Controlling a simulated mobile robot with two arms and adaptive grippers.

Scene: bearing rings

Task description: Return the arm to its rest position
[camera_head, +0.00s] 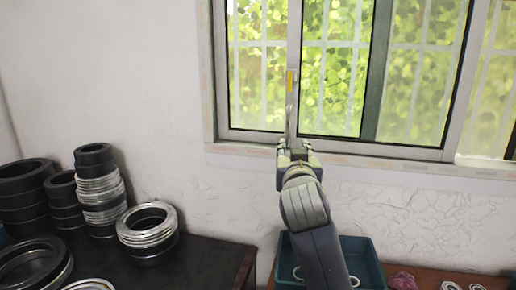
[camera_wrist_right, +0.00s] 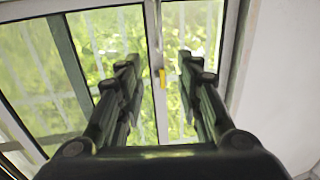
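My right arm reaches up in the middle of the head view, and its gripper (camera_head: 290,125) is raised in front of the window frame, above the sill. In the right wrist view the two fingers of the right gripper (camera_wrist_right: 158,65) stand apart with nothing between them, so it is open and empty. Behind them are the window panes and a yellow latch (camera_wrist_right: 162,78) on the frame. My left gripper is in neither view.
Stacked black and silver bearing rings (camera_head: 148,232) stand on a dark table (camera_head: 205,268) at the left. A blue crate (camera_head: 365,258) sits behind my right forearm, partly hidden. A pink item (camera_head: 402,281) lies right of it. The wall around the window is bare.

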